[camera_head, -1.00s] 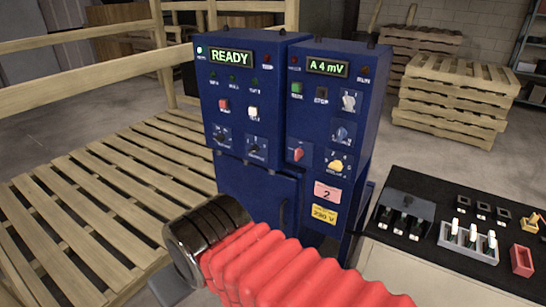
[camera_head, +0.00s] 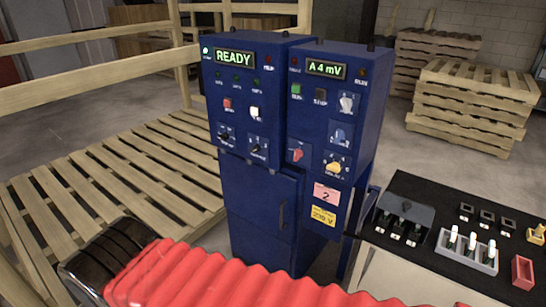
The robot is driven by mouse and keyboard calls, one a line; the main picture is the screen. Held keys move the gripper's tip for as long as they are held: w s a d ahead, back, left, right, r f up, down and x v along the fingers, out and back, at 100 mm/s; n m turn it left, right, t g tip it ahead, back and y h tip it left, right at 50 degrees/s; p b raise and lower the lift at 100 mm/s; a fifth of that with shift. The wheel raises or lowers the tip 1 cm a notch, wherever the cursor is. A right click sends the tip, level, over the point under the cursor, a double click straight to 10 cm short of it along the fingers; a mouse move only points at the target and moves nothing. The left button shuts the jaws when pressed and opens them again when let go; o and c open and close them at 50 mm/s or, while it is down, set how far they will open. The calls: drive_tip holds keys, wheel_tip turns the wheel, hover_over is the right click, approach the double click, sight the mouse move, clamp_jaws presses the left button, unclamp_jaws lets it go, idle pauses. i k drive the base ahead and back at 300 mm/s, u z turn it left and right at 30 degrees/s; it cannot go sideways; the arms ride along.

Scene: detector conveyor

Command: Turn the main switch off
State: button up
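A blue control cabinet (camera_head: 260,190) with two panels stands in the middle. The left panel's display (camera_head: 235,58) reads READY. The right panel's display (camera_head: 326,69) reads A 4 mV. A red rotary handle (camera_head: 297,155) sits low on the left side of the right panel, tilted. The switch labels are too small to read, so I cannot confirm which one is the main switch. My arm, in a red ribbed cover with a dark metal end, crosses the bottom of the view, in front of the cabinet's lower part. My gripper's fingers do not show.
A black bench top (camera_head: 410,185) at right carries a dark switch box (camera_head: 404,212), a grey toggle block (camera_head: 466,251) and a red bin (camera_head: 522,272). A wooden pallet floor (camera_head: 120,165) and rails (camera_head: 80,93) lie left. Stacked pallets (camera_head: 470,105) stand behind.

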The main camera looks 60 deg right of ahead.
sight(298, 152)
drive_tip(key=u, duration=0.65)
drive_tip(key=k, duration=1.1)
drive_tip(key=z, duration=0.7)
drive_tip(key=i, duration=1)
drive_tip(key=z, duration=0.05)
